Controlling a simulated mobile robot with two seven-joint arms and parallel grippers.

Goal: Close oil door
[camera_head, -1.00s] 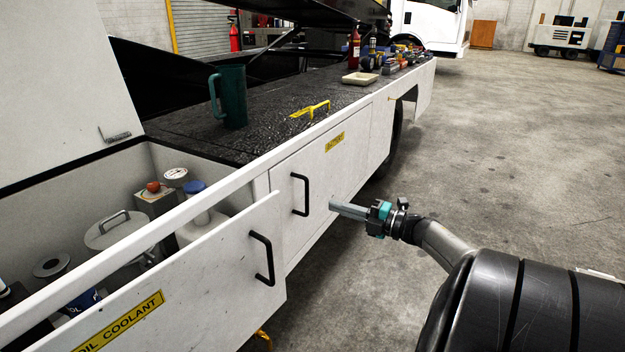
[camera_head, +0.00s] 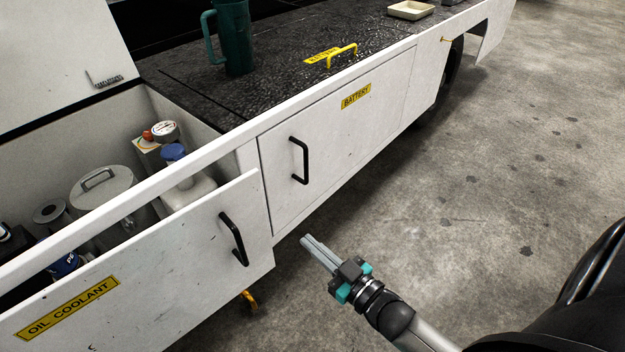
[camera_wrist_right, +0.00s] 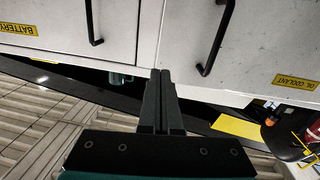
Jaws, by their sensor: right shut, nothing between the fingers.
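The oil door (camera_head: 150,290) is a white panel with a yellow "OIL COOLANT" label and a black handle (camera_head: 234,238). In the head view it stands tilted out at the lower left, with the compartment (camera_head: 130,205) behind it exposed. It also shows in the right wrist view (camera_wrist_right: 270,45), upper right. My right gripper (camera_head: 306,243) is shut and empty, to the right of the door's right edge and apart from it. In the right wrist view its closed fingers (camera_wrist_right: 163,75) point toward the gap between the oil and battery doors. My left gripper is not in view.
The battery door (camera_head: 335,135) with its black handle (camera_head: 299,160) is shut, right of the oil door. Bottles and a lidded pot (camera_head: 105,190) sit in the open compartment. A green mug (camera_head: 234,40) and a yellow handle (camera_head: 341,55) are on top. The floor at right is clear.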

